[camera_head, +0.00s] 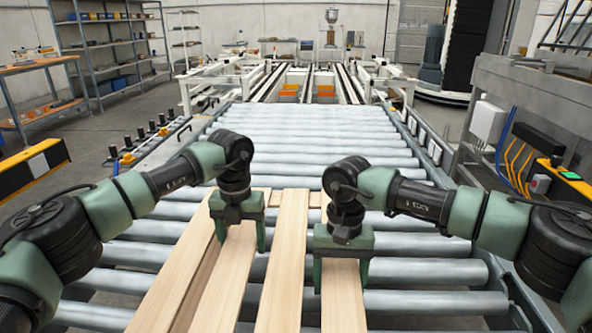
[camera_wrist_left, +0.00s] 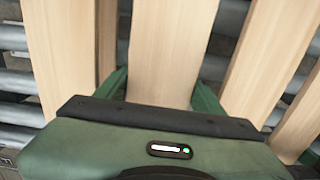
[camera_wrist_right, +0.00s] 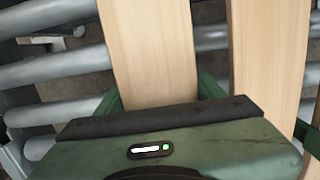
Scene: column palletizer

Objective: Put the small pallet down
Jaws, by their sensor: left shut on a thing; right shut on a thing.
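The small pallet (camera_head: 283,270) is made of pale wooden slats and lies over the grey roller conveyor, low in the head view. My left gripper (camera_head: 238,238) is shut on one slat left of the middle, a finger on each side of it. That slat (camera_wrist_left: 163,50) runs between the green fingers in the left wrist view. My right gripper (camera_head: 343,275) is shut on the right-hand slat, which also runs between its fingers in the right wrist view (camera_wrist_right: 150,55). The pallet looks level. I cannot tell whether its underside touches the rollers. Its near end is cut off by the frame.
The roller conveyor (camera_head: 310,140) runs clear ahead toward chain tracks with orange parts at the far end. A control box (camera_head: 488,121) and yellow-black guard (camera_head: 560,183) stand on the right. Another yellow-black guard (camera_head: 35,166) is on the left. Shelves (camera_head: 110,55) stand back left.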

